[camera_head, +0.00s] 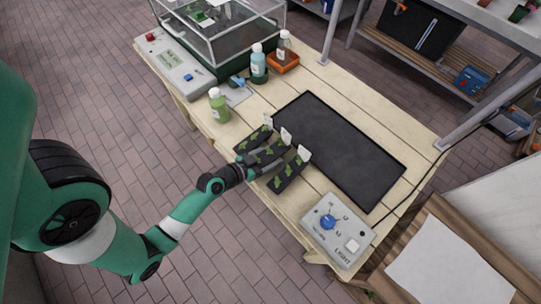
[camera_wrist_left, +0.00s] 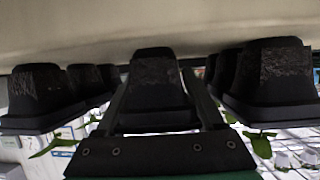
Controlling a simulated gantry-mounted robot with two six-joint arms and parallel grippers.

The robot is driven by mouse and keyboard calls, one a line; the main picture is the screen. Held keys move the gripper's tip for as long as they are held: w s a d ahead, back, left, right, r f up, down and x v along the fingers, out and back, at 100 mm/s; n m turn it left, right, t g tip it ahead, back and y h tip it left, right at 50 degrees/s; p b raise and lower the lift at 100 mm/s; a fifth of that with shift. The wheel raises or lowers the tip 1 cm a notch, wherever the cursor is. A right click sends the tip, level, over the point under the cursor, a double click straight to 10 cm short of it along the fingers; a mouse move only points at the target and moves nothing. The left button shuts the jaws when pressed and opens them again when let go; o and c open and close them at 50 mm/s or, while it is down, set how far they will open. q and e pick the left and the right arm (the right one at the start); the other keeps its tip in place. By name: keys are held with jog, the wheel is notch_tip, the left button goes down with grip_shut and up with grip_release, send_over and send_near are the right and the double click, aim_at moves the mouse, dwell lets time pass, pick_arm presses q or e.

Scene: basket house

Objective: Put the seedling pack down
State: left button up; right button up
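Three black seedling packs with green seedlings and white tags lie side by side at the table's front edge: the left pack (camera_head: 250,141), the middle pack (camera_head: 270,151) and the right pack (camera_head: 287,175). My left gripper (camera_head: 251,171) reaches the near end of the middle pack. In the left wrist view its fingers (camera_wrist_left: 163,105) flank one tapered cell of the middle pack (camera_wrist_left: 157,75), with no clear gap. Neighbouring packs show on both sides there. Whether the middle pack touches the table cannot be told. My right gripper is not in view.
A bare dark mat (camera_head: 340,145) lies behind the packs. A control box with a blue knob (camera_head: 335,230) stands to the right. A green bottle (camera_head: 218,106), other bottles and a clear-covered box (camera_head: 225,35) stand to the left and back.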

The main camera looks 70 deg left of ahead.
pick_arm(q)
jog(key=shift+o, duration=1.3)
jog(key=b+v, duration=0.1)
jog(key=v, duration=1)
jog(key=shift+s, duration=0.25)
jog(key=shift+d+r, duration=0.1)
